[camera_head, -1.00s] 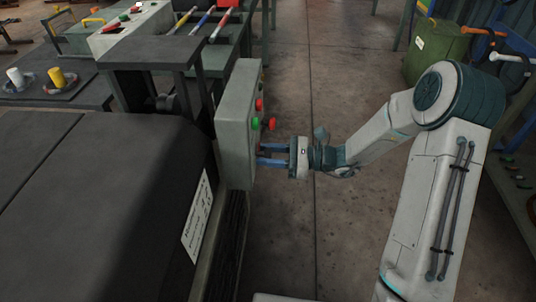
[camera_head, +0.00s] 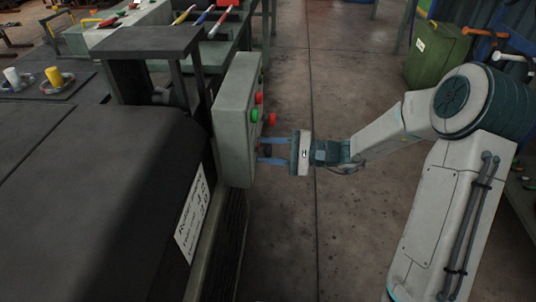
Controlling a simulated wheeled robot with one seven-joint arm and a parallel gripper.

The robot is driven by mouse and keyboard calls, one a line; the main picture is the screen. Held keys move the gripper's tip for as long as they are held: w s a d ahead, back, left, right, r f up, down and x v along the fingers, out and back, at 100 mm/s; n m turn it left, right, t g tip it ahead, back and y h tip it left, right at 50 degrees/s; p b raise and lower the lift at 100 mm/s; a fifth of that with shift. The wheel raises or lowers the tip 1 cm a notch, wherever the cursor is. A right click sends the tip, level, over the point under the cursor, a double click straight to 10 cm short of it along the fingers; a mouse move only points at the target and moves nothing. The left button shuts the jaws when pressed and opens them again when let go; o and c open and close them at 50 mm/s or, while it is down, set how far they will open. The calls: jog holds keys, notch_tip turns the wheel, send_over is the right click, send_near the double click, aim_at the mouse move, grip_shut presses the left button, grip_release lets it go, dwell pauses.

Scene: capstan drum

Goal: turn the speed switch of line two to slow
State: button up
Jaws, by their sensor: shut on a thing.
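A grey control box (camera_head: 234,120) stands at the end of the dark machine, its button face turned to the right and seen nearly edge-on. Red buttons (camera_head: 259,98) and a green button (camera_head: 254,115) stick out of that face, with a larger red mushroom button (camera_head: 272,119) beside them. My gripper (camera_head: 262,150) reaches in from the right, its blue fingers level, at the lower part of the face below the green button. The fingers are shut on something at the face. The held part, probably the switch, is hidden by the fingers and the box's edge; its setting cannot be seen.
The dark machine (camera_head: 90,200) with a white label plate (camera_head: 191,215) fills the left. Bare concrete floor (camera_head: 330,90) lies open behind and right of my gripper. A green bin (camera_head: 437,55) and a rack with hooked handles stand at the right.

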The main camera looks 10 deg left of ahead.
jog(key=n+b, duration=0.3)
jog(key=n, duration=0.1)
jog(key=shift+f, duration=0.2)
jog(key=shift+r+n+b, duration=0.15)
jog(key=shift+n+b, duration=1.1)
jog(key=shift+n, duration=0.35)
jog(key=o, duration=0.9)
jog(key=shift+r, duration=0.1)
jog(key=shift+o, duration=0.2)
jog(key=d+p, duration=0.3)
jog(key=d, duration=1.1)
jog(key=shift+w+p, duration=0.35)
jog(key=shift+w, duration=0.1)
jog(key=shift+a, duration=0.1)
